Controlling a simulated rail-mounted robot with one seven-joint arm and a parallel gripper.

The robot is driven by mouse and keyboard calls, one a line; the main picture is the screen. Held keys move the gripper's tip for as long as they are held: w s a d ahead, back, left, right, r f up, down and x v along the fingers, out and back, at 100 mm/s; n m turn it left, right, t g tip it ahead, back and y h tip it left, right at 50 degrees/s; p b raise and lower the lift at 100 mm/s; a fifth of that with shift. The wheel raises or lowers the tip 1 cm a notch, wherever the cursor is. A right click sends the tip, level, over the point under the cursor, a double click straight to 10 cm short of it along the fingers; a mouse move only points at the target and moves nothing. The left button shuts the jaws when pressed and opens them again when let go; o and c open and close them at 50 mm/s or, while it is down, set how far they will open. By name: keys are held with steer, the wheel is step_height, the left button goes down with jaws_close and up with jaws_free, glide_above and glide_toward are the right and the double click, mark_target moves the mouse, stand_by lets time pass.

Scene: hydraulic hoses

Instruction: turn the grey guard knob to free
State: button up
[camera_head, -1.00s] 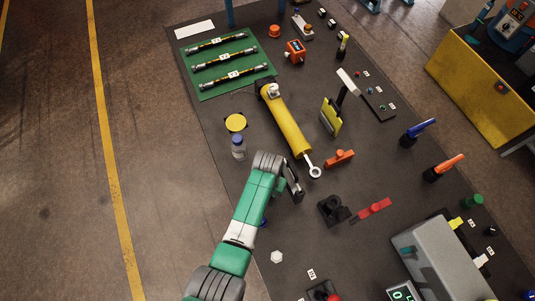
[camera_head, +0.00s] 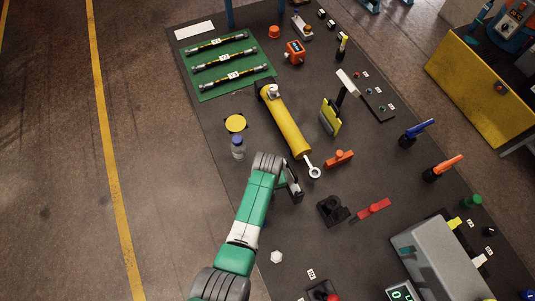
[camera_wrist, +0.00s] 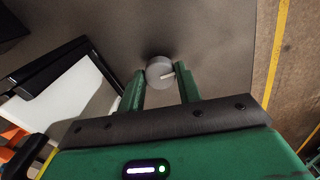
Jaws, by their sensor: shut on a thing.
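A round grey knob (camera_wrist: 159,70) with a pale pointer line sits on a dark surface in the wrist view. The line points toward the right of that picture, tilted slightly up. My gripper (camera_wrist: 161,80) has its two green fingers on either side of the knob and is shut on it. In the head view my gripper (camera_head: 291,186) is low over the dark table, left of the yellow cylinder's rod eye. The knob is hidden there by my arm. I cannot read any position labels around the knob.
A yellow cylinder (camera_head: 287,122), an orange block (camera_head: 339,159) and a black mount (camera_head: 333,210) stand near my gripper. A capped bottle (camera_head: 238,148) is up and left. A white panel with black edges (camera_wrist: 82,98) is close left in the wrist view.

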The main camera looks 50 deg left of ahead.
stand_by(0.4)
steer(key=o, duration=1)
step_height(320, 180, up, 8)
steer(key=shift+f+p, duration=0.1)
steer(key=shift+p, duration=0.55)
